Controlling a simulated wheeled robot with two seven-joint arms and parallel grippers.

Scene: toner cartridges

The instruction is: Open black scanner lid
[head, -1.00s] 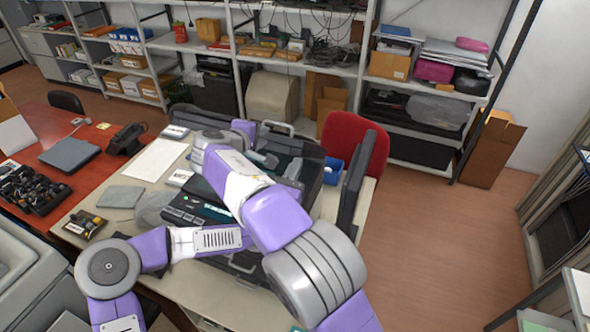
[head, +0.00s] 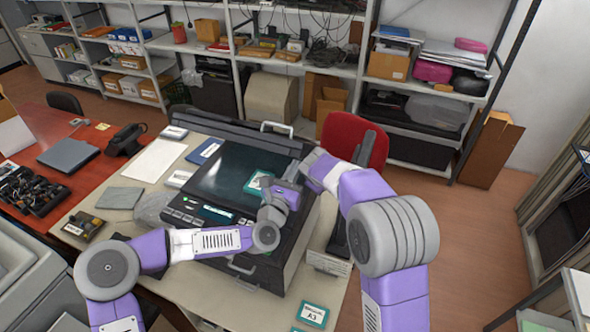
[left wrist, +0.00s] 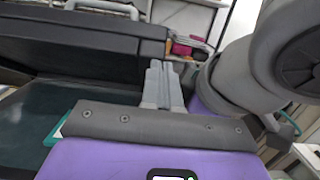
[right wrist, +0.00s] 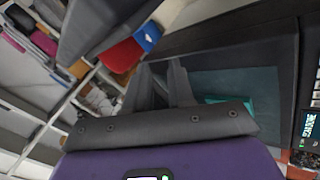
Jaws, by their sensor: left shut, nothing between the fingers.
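The black scanner (head: 235,195) stands on the beige desk with its dark glass bed uncovered. Its black lid (head: 225,130) is raised along the back edge, with a light handle (head: 277,126) above it; the lid also shows in the left wrist view (left wrist: 80,42). A teal-edged card (head: 258,181) lies on the glass. My left gripper (left wrist: 158,68) is shut and empty above the bed's right part, apart from the lid. My right gripper (right wrist: 163,72) is near the scanner's right rear side, fingers apart and empty; its fingertips are unclear in the head view.
A monitor (head: 362,160) and a red chair (head: 345,135) stand to the right, close to my right arm. A white sheet (head: 153,160), a phone (head: 126,139) and small boxes lie left of the scanner. A teal-edged A3 card (head: 312,314) lies at the front.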

